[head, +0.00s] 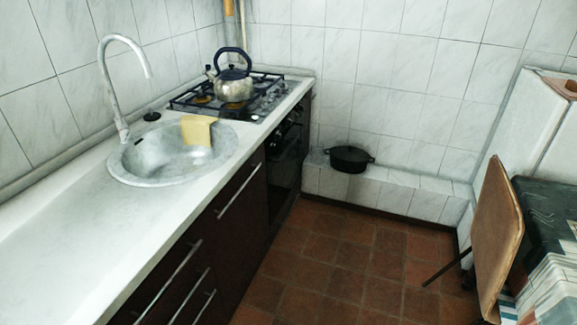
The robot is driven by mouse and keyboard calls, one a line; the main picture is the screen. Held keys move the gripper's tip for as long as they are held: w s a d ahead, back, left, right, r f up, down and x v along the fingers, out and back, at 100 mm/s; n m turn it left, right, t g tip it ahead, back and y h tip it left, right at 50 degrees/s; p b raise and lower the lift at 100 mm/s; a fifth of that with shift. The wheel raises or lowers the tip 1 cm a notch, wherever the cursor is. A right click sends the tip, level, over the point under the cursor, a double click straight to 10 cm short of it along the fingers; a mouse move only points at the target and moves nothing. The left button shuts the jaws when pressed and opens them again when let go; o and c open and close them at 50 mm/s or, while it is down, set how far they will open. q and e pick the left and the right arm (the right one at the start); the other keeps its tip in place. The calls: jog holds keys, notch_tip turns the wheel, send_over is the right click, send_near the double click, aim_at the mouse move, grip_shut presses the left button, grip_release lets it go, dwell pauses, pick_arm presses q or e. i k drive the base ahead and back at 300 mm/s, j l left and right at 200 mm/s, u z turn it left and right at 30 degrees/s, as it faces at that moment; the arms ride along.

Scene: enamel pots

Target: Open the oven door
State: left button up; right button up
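The dark oven (288,155) is built into the counter under the gas hob, at the far end of the cabinet row. Its front is seen at a steep angle and its door looks closed. Small knobs show along its top edge. The handle is too small and dark to make out clearly. Neither of my grippers shows in the head view.
A kettle (234,84) stands on the hob (262,104). A sink (135,165) with a tap and a yellow cloth (197,130) is nearer. A black pot (349,159) sits on the tiled ledge. A chair (496,240) and table (550,215) stand right. The tiled floor (335,265) between is clear.

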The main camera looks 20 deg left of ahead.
aim_at(284, 175)
jog(key=i, duration=0.85)
jog(key=j+u, duration=0.05)
jog(key=j, duration=0.05)
